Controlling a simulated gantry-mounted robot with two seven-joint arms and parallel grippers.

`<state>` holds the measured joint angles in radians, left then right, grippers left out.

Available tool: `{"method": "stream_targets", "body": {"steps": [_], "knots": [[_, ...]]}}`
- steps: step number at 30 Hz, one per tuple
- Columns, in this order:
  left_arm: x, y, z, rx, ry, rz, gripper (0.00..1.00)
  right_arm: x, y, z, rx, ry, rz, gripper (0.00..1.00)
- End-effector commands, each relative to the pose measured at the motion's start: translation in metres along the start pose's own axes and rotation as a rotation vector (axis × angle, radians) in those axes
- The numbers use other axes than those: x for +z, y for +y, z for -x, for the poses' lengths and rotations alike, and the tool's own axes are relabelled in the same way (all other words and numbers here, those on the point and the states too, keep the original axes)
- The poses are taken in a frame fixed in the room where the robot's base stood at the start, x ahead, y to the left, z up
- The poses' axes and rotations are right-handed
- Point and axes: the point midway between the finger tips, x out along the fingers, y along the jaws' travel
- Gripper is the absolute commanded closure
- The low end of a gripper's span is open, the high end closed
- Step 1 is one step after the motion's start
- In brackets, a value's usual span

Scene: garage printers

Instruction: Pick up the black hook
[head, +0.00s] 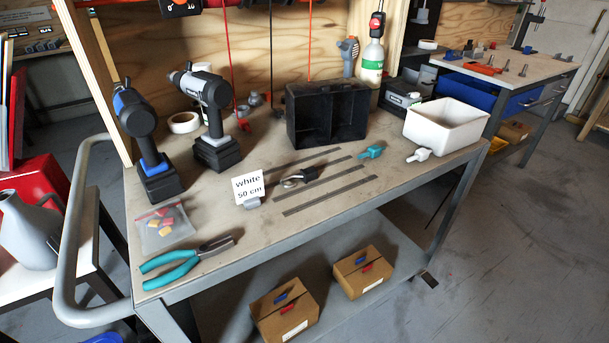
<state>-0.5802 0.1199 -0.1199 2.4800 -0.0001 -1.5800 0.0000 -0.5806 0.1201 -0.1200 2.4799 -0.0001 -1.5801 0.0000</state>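A small black and silver piece (309,174), which looks like the black hook, lies near the middle of the cart's worktop (222,249). Its dark part points right and its shiny rounded part lies to the left. It is too small to make out its exact shape. It rests close to the dark flat strips and just right of a card reading "white 50 cm" (248,187). Nothing covers it. Neither of my grippers shows in the head view.
Teal-handled pliers (186,262), a bag of colored pieces (163,228) and two drills stand left. A black divided bin (327,113) is behind; a white bin (446,125) is right. Teal (370,152) and white (419,155) connectors lie right. The front right worktop is mostly clear.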

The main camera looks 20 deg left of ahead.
Motion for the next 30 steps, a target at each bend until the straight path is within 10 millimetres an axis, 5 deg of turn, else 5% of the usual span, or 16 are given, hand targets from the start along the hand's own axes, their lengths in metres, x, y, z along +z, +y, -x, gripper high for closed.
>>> {"method": "stream_targets", "body": {"steps": [14, 18, 30], "knots": [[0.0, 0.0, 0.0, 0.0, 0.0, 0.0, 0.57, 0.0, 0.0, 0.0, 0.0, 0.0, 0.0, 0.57], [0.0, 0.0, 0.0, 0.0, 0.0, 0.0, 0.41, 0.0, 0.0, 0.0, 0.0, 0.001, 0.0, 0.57], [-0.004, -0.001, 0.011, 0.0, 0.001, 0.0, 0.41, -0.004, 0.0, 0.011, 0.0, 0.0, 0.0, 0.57]]}}
